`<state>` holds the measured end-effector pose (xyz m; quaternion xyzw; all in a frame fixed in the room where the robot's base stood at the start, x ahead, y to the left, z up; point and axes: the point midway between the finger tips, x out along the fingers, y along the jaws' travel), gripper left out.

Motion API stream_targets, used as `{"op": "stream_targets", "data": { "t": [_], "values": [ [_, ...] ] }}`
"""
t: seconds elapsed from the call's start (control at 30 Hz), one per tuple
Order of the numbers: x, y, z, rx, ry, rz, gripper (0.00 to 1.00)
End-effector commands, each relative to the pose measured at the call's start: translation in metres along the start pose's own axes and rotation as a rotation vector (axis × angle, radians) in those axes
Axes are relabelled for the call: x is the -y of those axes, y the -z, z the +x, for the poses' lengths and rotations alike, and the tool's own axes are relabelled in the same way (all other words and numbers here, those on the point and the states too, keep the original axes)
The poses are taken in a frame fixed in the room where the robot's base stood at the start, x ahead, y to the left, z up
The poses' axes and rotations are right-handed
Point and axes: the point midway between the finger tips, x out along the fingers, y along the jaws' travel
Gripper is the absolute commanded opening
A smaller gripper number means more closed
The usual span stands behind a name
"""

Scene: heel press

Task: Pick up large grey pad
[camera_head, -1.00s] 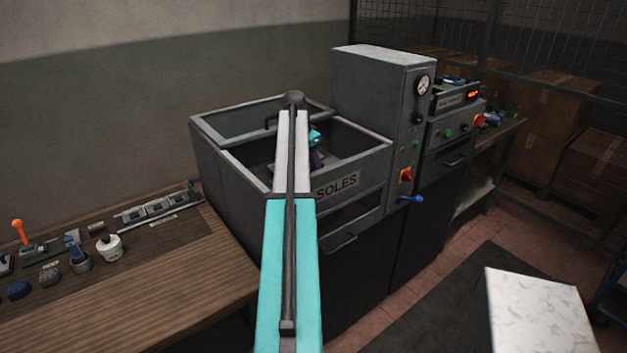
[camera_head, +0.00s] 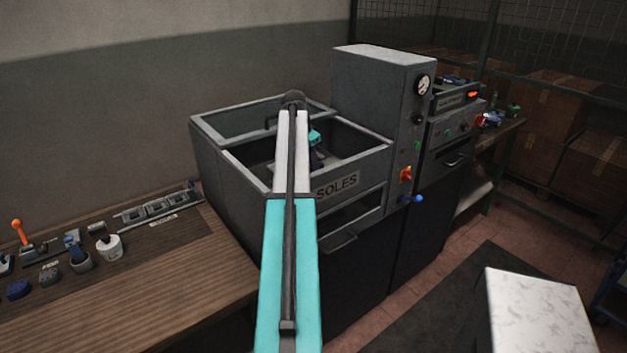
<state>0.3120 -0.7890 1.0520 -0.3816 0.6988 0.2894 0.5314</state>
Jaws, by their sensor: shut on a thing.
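My teal and white arm (camera_head: 290,250) reaches forward over the grey bin (camera_head: 205,160) marked SOLES. Part of my gripper (camera_head: 317,158), dark below a teal wrist piece (camera_head: 314,137), shows inside the bin's open right compartment, just right of the arm. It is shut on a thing. The fingertips and most of what they hold are hidden behind my arm and the bin's front wall. I cannot make out the large grey pad's outline.
A tall grey cabinet with a gauge (camera_head: 423,84) stands right of the bin, with a blue-knobbed lever (camera_head: 417,199) on its front. A wooden bench (camera_head: 150,280) with small tools is at left. A pale-topped block (camera_head: 540,310) stands at lower right.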

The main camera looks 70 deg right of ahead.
Motion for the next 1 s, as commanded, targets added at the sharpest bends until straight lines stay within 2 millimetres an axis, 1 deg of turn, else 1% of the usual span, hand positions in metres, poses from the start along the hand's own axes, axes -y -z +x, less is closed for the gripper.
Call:
{"op": "stream_targets", "data": {
  "t": [0.03, 0.57, 0.87, 1.0],
  "values": [
    [-0.0027, -0.0001, 0.0010, 0.002, -0.007, 0.001, 0.00],
    [-0.0026, -0.0003, 0.0012, 0.002, -0.007, 0.001, 0.00],
    [-0.0018, 0.0009, -0.0016, -0.001, -0.004, 0.002, 0.00],
    [-0.0009, 0.0025, -0.0070, -0.001, -0.002, 0.002, 0.00]
  ]
}}
